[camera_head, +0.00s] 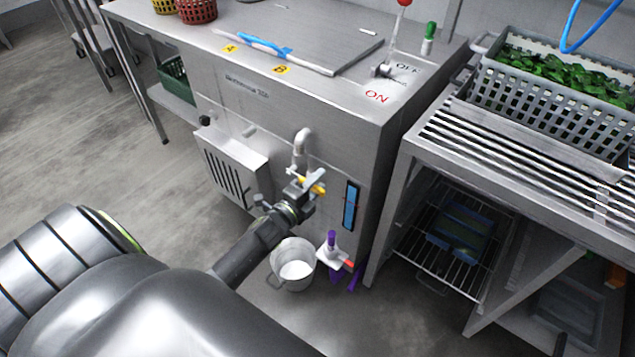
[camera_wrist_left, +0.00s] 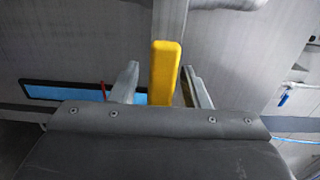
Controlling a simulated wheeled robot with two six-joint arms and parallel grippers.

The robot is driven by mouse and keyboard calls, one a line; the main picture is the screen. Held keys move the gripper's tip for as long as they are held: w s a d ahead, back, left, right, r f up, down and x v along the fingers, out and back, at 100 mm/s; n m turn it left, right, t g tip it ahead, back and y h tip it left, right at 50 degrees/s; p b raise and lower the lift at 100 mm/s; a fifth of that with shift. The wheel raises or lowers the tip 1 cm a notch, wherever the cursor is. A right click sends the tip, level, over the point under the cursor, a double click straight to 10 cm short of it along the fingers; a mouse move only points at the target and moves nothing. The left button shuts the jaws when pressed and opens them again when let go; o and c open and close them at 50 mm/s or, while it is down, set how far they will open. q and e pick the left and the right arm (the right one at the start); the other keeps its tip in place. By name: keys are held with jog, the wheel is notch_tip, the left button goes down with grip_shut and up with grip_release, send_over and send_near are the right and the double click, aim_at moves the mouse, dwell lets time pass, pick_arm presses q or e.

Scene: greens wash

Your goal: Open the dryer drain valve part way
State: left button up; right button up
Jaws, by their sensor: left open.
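The dryer (camera_head: 300,115) is a steel cabinet with a curved pale drain pipe (camera_head: 300,145) on its front. A yellow valve handle (camera_head: 318,188) sits below the pipe, partly hidden by my left gripper (camera_head: 303,192). In the left wrist view, the yellow handle (camera_wrist_left: 165,70) stands between the two fingers of my open left gripper (camera_wrist_left: 162,88). A gap shows on its left; the right finger looks very close, and I cannot tell whether it touches. The valve body is mostly hidden. My right gripper is not in view.
A white bucket (camera_head: 293,268) stands on the floor below the pipe. A blue gauge strip (camera_head: 351,206) is right of the valve, with a purple-handled tool (camera_head: 332,241) below it. A rack (camera_head: 420,160) with a basket of greens (camera_head: 530,103) stands at the right.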

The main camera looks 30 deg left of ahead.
pick_arm(q)
jog(key=shift+w, duration=0.2)
grip_shut()
jog(key=shift+r, duration=0.1)
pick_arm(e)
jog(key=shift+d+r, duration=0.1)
